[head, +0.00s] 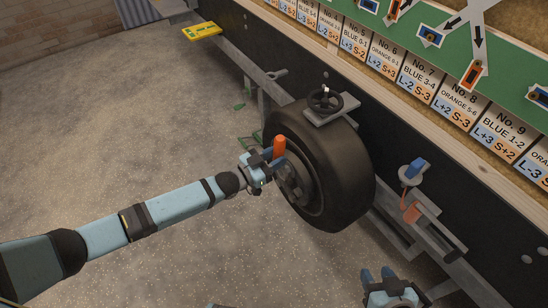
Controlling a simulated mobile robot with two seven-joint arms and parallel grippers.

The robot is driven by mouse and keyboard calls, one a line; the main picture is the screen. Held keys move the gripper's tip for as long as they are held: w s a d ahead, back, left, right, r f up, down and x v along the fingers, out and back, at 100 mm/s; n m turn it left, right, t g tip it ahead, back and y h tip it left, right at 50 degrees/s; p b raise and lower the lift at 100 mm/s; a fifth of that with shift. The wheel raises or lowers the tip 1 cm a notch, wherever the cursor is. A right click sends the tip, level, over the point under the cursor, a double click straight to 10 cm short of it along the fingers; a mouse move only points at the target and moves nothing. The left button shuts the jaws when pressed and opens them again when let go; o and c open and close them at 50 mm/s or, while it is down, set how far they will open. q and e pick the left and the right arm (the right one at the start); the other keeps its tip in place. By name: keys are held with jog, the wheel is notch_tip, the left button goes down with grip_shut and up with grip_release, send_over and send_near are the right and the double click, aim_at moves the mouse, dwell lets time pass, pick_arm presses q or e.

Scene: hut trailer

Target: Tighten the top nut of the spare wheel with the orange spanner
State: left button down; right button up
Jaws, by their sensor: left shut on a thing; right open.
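The spare wheel (335,165) is a black tyre mounted upright against the dark side of the trailer. Its hub faces the left of the picture. My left gripper (272,168) is in front of the hub, shut on the orange spanner (279,147), whose orange end points up out of the jaws. The rest of the spanner and the top nut are hidden or too small to make out, so I cannot tell whether they touch. My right gripper (378,276) is open and empty at the bottom of the picture, right of and below the wheel.
A dark handwheel (325,100) on a grey bracket sits above the tyre. A blue-topped fitting (413,170) and an orange piece (411,212) are on the trailer frame to the right. A yellow level (201,31) lies at the upper left. The floor at left is mostly clear.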

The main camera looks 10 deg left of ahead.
pick_arm(q)
jog(key=shift+b+x, duration=0.35)
jog(key=shift+x, duration=0.65)
pick_arm(e)
jog(key=shift+f, duration=0.45)
pick_arm(q)
jog(key=shift+f, duration=0.1)
pick_arm(e)
jog(key=shift+r, duration=0.15)
pick_arm(q)
jog(key=s+d+f+m+g+b, duration=0.1)
jog(key=s+d+f+m+b, duration=0.3)
jog(key=m, duration=1.1)
jog(key=s+d+f, duration=0.3)
jog(key=f, duration=0.1)
jog(key=shift+f+b, duration=0.35)
pick_arm(e)
jog(key=shift+w+a+r+t+y, duration=0.1)
jog(key=shift+w+a+t+y, duration=0.1)
jog(key=shift+a+t+y, duration=0.3)
pick_arm(q)
jog(key=shift+s+d+r, duration=0.1)
jog(key=shift+r, duration=0.05)
jog(key=shift+r+n+p, duration=0.25)
jog(key=shift+n+p, duration=0.15)
jog(key=shift+p, duration=0.05)
pick_arm(e)
jog(key=shift+d+r, duration=0.1)
jog(key=shift+r, duration=0.2)
